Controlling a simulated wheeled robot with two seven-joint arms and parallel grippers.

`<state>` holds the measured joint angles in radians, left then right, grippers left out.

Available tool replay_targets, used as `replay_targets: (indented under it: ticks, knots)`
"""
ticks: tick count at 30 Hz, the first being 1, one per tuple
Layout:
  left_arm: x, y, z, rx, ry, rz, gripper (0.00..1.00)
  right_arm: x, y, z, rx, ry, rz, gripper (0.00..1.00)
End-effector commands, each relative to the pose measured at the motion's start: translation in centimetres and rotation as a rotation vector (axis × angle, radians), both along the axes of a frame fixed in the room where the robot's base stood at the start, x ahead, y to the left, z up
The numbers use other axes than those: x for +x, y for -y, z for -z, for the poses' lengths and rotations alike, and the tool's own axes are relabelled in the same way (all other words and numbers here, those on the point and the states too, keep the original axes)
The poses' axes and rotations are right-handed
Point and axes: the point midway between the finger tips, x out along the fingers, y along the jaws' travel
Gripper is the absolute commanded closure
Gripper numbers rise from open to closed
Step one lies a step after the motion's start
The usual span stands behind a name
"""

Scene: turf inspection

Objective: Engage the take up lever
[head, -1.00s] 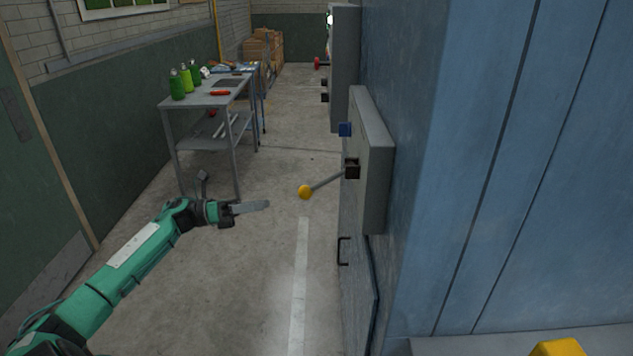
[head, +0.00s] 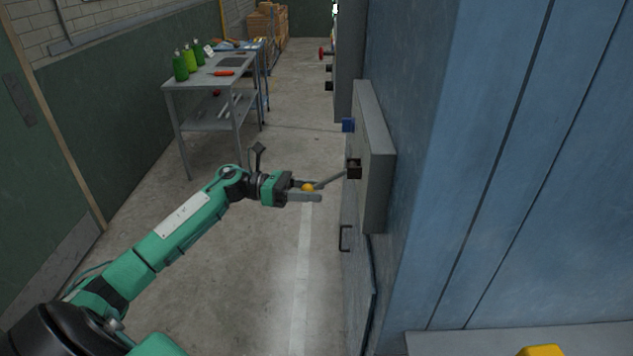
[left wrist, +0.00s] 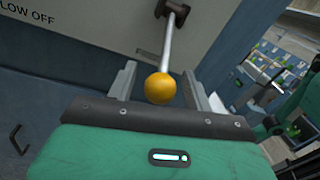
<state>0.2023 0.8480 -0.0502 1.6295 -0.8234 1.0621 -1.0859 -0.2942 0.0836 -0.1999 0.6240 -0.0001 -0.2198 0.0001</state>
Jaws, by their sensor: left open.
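The lever (head: 331,179) is a grey rod with a yellow ball knob (head: 308,188). It sticks out from a dark pivot block (head: 354,168) on the grey panel box (head: 374,160) on the blue machine's side. My left gripper (head: 306,191) is open, with its fingers at the knob. In the left wrist view the yellow knob (left wrist: 160,88) lies between the two open fingers (left wrist: 160,85), and the rod (left wrist: 168,42) runs up to its pivot. I cannot tell whether either finger touches the knob. My right gripper is not in view.
A metal workbench (head: 206,83) with green bottles (head: 181,66) stands at the back left. The floor between is clear.

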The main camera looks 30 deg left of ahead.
Motion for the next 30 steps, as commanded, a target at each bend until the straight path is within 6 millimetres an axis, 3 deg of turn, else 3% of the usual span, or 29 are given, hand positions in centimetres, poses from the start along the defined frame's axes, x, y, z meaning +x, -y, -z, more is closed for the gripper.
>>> replay_targets:
  ticks: [6, 14, 22, 30]
  knots:
    - [0.55, 1.2, 0.0, 0.0, 0.0, 0.001, 0.48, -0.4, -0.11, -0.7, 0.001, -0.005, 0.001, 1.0]
    - [0.57, 1.24, 0.09, 0.0, 0.0, 0.0, 0.48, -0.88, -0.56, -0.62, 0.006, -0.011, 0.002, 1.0]
    - [0.57, 1.21, 0.07, 0.0, 0.0, 0.0, 1.0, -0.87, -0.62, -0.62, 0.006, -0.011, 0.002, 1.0]
    - [0.54, 0.92, -0.06, 0.015, -0.007, 0.0, 1.0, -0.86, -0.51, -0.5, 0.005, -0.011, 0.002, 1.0]
